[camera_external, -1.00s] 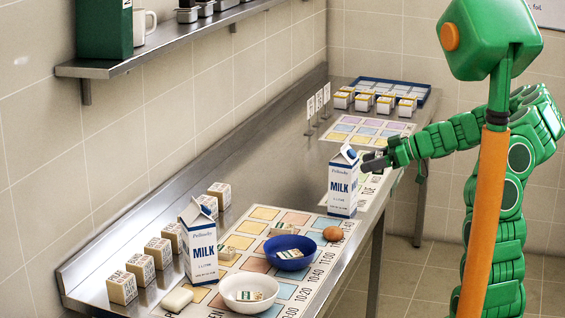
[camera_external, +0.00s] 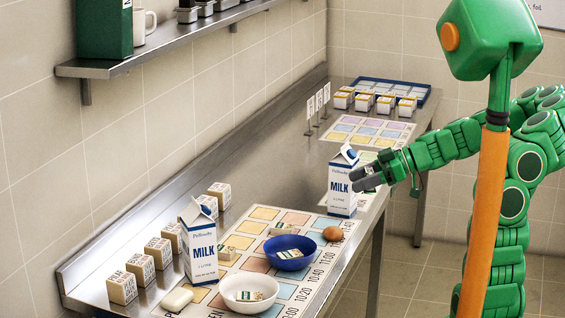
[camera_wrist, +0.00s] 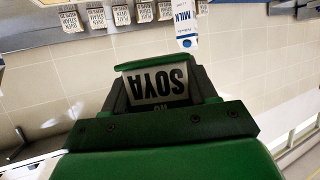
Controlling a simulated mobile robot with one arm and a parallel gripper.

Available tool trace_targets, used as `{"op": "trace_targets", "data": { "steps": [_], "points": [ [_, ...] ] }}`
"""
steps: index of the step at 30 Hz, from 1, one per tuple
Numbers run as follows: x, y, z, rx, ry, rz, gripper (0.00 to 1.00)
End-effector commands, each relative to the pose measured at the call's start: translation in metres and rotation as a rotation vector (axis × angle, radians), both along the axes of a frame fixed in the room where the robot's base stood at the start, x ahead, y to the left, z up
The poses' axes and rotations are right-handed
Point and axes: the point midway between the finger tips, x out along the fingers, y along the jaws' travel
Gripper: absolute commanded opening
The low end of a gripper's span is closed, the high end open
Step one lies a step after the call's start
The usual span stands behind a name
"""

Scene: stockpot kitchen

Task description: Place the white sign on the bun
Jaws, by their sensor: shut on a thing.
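Three small white signs (camera_external: 318,101) stand on posts at the back of the counter. A pale, rounded oblong (camera_external: 177,299), which may be the bun, lies at the front left of the counter. A brown egg-like thing (camera_external: 333,234) lies at the mat's right edge.
The right milk carton (camera_external: 342,186) stands close to my gripper. Another carton (camera_external: 200,247) stands among several lettered cubes (camera_external: 122,288). A white bowl (camera_external: 248,305) and a blue bowl (camera_external: 290,263) hold small packets. Bare steel counter (camera_external: 262,165) lies behind.

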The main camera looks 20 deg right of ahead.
Motion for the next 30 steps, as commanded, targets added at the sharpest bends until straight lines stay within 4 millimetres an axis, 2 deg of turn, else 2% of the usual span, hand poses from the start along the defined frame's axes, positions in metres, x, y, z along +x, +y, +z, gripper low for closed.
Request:
{"op": "trace_targets", "data": {
  "steps": [9, 17, 30],
  "points": [
    [0.0, 0.0, -0.027, 0.002, 0.003, 0.0, 0.28],
    [0.003, 0.001, -0.039, 0.002, 0.002, 0.001, 0.28],
    [0.052, 0.007, -0.062, -0.001, 0.002, 0.001, 0.28]
  ]
}}
